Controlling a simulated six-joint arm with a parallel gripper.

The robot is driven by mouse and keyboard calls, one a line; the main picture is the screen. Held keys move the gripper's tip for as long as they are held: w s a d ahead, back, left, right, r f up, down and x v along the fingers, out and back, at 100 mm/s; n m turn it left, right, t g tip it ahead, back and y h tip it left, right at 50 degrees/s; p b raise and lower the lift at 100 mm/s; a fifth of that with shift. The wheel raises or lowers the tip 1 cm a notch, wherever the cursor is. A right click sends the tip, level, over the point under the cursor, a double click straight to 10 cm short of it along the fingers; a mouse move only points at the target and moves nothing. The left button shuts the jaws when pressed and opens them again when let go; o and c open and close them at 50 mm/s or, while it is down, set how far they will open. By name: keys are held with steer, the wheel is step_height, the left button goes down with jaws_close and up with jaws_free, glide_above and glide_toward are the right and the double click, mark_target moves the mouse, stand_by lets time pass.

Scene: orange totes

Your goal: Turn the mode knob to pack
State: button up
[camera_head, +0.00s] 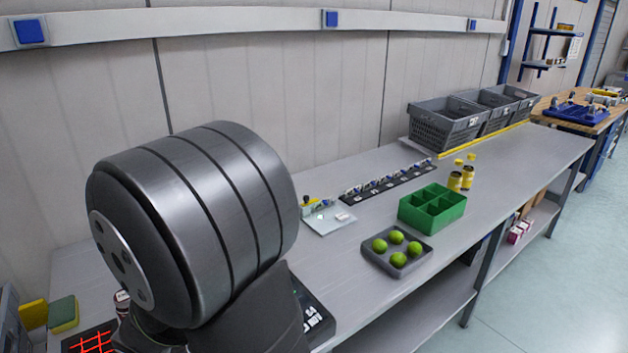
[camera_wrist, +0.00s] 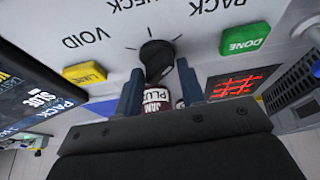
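In the wrist view, a black mode knob (camera_wrist: 157,56) sits on a pale panel (camera_wrist: 195,40), with tick marks fanned around it. The labels VOID, CHECK and PACK read upside down, from left to upper right. Which mark the knob points at I cannot tell. My gripper (camera_wrist: 160,70) has its two blue fingers apart, one on each side of the knob's lower part. A gap seems to show on both sides, but contact is hard to judge. In the head view, my arm hides the gripper and knob.
The wrist view shows a green DONE button (camera_wrist: 245,38), a yellow button (camera_wrist: 84,73), a plum jam jar (camera_wrist: 156,100) and a red-lit grid (camera_wrist: 237,85). The head view shows a green divided box (camera_head: 432,207), a tray of green fruit (camera_head: 426,254) and grey crates (camera_head: 447,124) on the bench.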

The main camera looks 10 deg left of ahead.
stand_by(0.4)
steer(key=o, duration=0.6)
steer(key=shift+c, duration=0.2)
steer(key=shift+w+a+r, duration=0.1)
steer(key=shift+r, duration=0.15)
steer(key=r+n, duration=0.1)
steer(key=r, duration=0.1)
steer(key=w+r+n+h, duration=0.1)
steer(key=r, duration=0.1)
steer(key=r+n, duration=0.1)
steer(key=r, duration=0.1)
steer(key=shift+w+a+r+n+g+h, duration=0.3)
steer(key=shift+w+r, duration=0.05)
step_height(320, 180, up, 10)
steer(key=s+n+g+h, duration=0.2)
steer(key=n, duration=0.3)
steer(key=f, duration=1.1)
steer(key=d+f, duration=0.1)
steer(key=f, duration=0.5)
steer(key=shift+w+f, duration=0.1)
steer(key=shift+f, duration=0.1)
steer(key=shift+a, duration=0.1)
steer(key=c, duration=0.9)
